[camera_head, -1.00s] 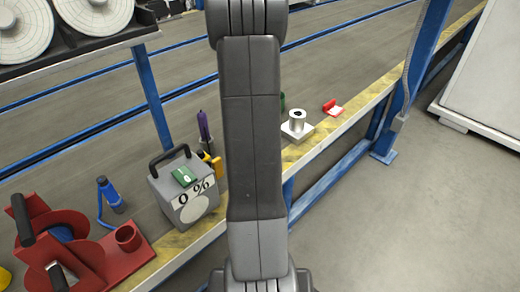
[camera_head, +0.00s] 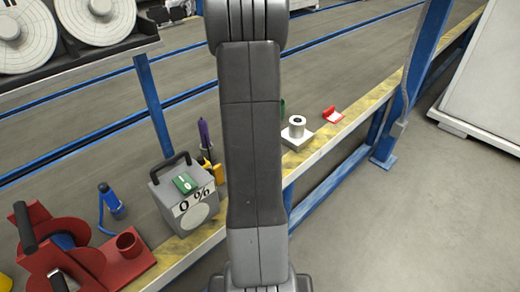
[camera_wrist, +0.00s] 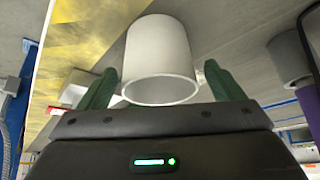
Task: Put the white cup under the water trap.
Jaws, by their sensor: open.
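The white cup (camera_wrist: 158,45) is a plain cylinder in the wrist view, its open rim facing the camera. My gripper (camera_wrist: 161,72) is open, with one green finger to each side of the cup. Whether the fingers touch the cup, I cannot tell. In the head view my arm hides the cup and most of the gripper. I cannot clearly make out the water trap in either view.
On the bench, a silver-white cylinder on a square base (camera_head: 297,143) and a red-and-white piece (camera_head: 333,113) lie right of my arm.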

